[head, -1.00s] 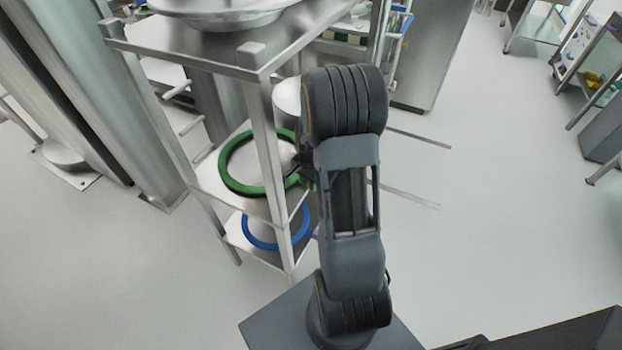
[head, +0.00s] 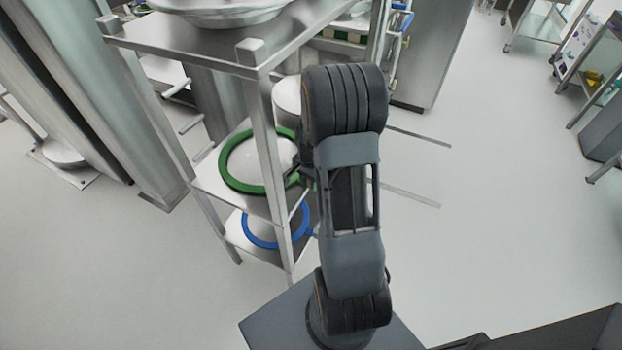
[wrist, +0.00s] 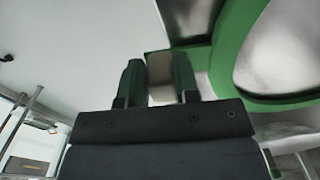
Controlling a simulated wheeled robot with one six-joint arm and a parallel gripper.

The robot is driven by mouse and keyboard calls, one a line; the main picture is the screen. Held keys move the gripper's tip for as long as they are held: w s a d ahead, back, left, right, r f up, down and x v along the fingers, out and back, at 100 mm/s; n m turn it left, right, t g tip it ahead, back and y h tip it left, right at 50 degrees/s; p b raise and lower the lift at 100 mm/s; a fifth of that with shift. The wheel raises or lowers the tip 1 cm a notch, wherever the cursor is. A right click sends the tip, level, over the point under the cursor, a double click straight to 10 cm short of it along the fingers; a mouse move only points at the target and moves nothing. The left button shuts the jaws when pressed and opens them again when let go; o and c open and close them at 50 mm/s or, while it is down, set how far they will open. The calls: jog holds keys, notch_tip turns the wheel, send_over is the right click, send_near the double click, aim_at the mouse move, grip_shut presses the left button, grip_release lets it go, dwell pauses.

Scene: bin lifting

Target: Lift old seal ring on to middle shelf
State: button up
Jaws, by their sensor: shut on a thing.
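A green ring (head: 228,181), seemingly the old seal ring, lies at the middle shelf (head: 206,176) of a metal rack; I cannot tell whether it rests fully on the shelf. A rack post crosses in front of it. My gripper (wrist: 158,78) is shut at the ring's near right side, on what looks like its tab. In the wrist view the green ring (wrist: 228,62) curves away to the upper right, with a pale block between the fingers. In the head view my gripper is mostly hidden behind my arm.
A blue ring (head: 247,232) lies on the lower shelf. A large metal dish (head: 222,14) stands on the rack's top shelf (head: 190,50). A rack post (head: 264,150) stands close to my gripper.

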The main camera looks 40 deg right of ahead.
jog(key=shift+f, duration=0.1)
dwell(0.3)
jog(key=o, duration=1.1)
jog(key=shift+c, duration=0.2)
notch_tip(320, 180, up, 14)
jog(key=shift+f, duration=0.1)
